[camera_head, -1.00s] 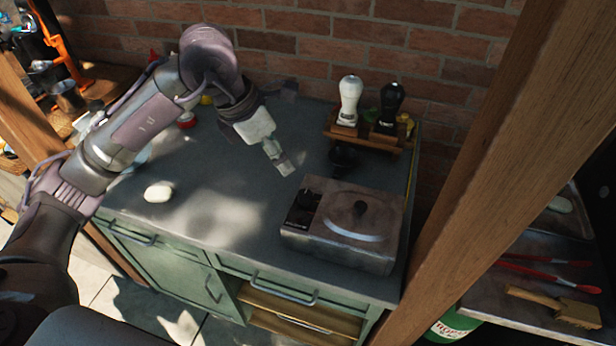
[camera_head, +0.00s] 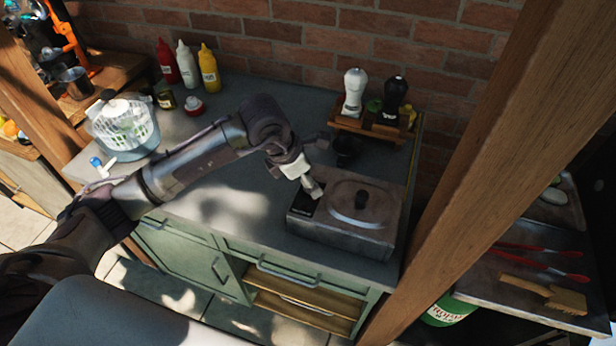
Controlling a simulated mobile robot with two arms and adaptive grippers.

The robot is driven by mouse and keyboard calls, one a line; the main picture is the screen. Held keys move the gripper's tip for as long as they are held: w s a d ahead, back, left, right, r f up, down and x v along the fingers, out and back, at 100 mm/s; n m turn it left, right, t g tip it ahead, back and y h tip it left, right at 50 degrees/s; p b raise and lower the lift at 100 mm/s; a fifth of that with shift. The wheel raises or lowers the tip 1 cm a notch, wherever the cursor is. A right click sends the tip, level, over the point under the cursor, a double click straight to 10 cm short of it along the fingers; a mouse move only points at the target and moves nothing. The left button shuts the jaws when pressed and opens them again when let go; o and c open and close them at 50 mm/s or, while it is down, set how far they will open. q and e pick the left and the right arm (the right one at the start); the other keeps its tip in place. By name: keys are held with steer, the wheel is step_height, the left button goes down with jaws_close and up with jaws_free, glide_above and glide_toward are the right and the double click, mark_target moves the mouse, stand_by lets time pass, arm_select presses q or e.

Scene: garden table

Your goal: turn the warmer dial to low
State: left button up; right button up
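The warmer (camera_head: 345,236) is a grey metal box with a round lidded top, at the right front of the table. A black control panel (camera_head: 303,208) is on its top left; the dial is mostly hidden by my gripper, so its setting cannot be read. My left gripper (camera_head: 316,192) reaches down from the left with its tips at the panel's back right edge, over or at the dial. I cannot tell whether it touches the dial, nor whether the fingers are open or shut. My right gripper is out of view.
Sauce bottles (camera_head: 188,64) and a salad spinner (camera_head: 124,128) are at the left. A wooden post (camera_head: 470,170) rises at the right.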

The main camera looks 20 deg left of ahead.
arm_select(q)
steer(key=shift+c, duration=1)
steer(key=c, duration=0.5)
jaws_close()
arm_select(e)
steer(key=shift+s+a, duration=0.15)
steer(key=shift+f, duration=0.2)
